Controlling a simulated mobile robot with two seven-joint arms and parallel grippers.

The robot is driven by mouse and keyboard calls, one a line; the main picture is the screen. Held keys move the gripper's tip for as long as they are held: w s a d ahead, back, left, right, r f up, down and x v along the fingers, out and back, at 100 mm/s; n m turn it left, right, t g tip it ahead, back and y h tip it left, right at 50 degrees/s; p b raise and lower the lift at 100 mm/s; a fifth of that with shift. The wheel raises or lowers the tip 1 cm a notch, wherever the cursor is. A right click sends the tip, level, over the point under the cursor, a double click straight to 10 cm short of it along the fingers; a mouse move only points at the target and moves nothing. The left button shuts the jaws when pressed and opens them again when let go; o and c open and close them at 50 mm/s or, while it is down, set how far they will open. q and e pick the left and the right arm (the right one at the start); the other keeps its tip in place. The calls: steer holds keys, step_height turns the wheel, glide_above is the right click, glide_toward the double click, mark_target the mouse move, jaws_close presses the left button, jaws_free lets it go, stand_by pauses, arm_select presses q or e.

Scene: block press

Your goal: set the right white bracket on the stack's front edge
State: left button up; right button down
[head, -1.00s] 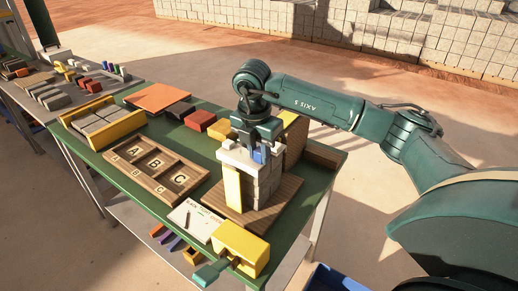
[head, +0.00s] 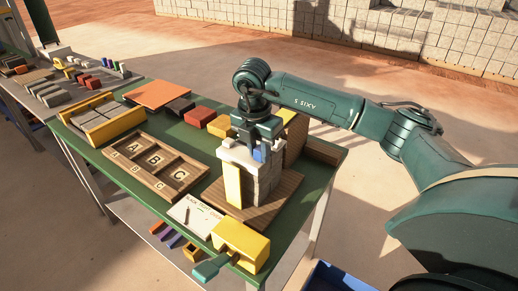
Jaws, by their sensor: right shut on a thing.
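My right gripper (head: 258,143) points down over the stack and is shut on a white bracket (head: 238,154). The bracket is at the top of the grey block stack (head: 263,186), at its near edge. I cannot tell whether it touches the stack or is slightly above it. A small blue part (head: 258,154) shows beside the gripper's fingers. An upright yellow piece (head: 232,184) stands against the left side of the stack. The stack rests on a brown wooden board (head: 275,213). The gripper hides part of the stack's top. My left gripper is not in view.
A lettered wooden tray (head: 157,166) lies left of the stack. A white sheet (head: 192,214) and a yellow box with a teal handle (head: 241,243) are in front. A brown wall (head: 295,140) stands close behind the stack. Red and yellow blocks (head: 200,116) lie farther back.

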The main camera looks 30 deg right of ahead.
steer(key=shift+f, duration=0.25)
steer(key=c, duration=1.1)
jaws_free()
steer(key=r, duration=0.4)
steer(key=a+r, duration=0.1)
steer(key=r, duration=0.8)
steer(key=shift+s+a, duration=0.25)
steer(key=shift+s, duration=0.05)
